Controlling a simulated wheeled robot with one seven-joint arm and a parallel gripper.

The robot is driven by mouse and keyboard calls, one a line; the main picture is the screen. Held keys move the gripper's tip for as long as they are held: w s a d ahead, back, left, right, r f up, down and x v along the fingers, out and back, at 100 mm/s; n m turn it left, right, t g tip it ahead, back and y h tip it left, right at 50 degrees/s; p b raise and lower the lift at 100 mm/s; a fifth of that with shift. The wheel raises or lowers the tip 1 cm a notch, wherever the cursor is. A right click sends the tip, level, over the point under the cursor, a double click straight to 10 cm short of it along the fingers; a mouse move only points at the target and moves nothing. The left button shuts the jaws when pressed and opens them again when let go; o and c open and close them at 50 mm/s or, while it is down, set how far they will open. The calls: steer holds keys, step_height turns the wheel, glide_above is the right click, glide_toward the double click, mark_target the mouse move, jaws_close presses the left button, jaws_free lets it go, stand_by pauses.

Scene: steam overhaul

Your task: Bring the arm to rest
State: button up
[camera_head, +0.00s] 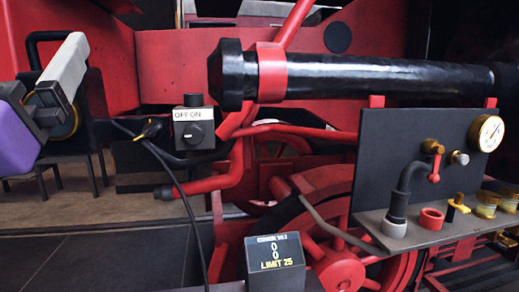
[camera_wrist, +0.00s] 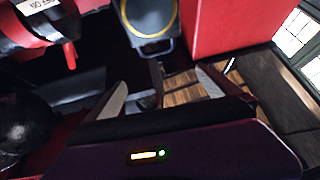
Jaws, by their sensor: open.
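My gripper (camera_wrist: 160,88) shows in the wrist view with its two pale-faced fingers spread apart. It is open, and nothing is held between the fingers. Its dark purple body fills the lower part of that view. In the head view, a purple and pale grey part of my arm is at the far left, in front of the red machinery; the fingertips cannot be made out there. The OFF/ON switch box (camera_head: 194,122) stands to the right of it, apart from it. A label of this kind shows upside down at the top left of the wrist view (camera_wrist: 38,5).
A thick black pipe (camera_head: 370,76) with a red collar crosses the upper right. A panel (camera_head: 395,140) with a gauge (camera_head: 487,133) and fittings stands at the right. Dark cables hang at centre left. Floor shows at lower left.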

steer(key=s+d+f+n+g+y, duration=0.1)
steer(key=d+f+n+y, duration=0.1)
steer(key=d+f, duration=0.7)
steer(key=d+f+n+g+y, duration=0.2)
steer(key=d+f, duration=0.2)
steer(key=f, duration=0.9)
steer(key=s+d+f+n+g+y, duration=0.1)
steer(key=d+f+n, duration=0.1)
steer(key=d+f, duration=0.7)
steer(key=s+d+f+m+g+h, duration=0.4)
steer(key=s+d+f+m+h, duration=0.6)
steer(key=s+d+f, duration=1.3)
steer(key=h, duration=0.3)
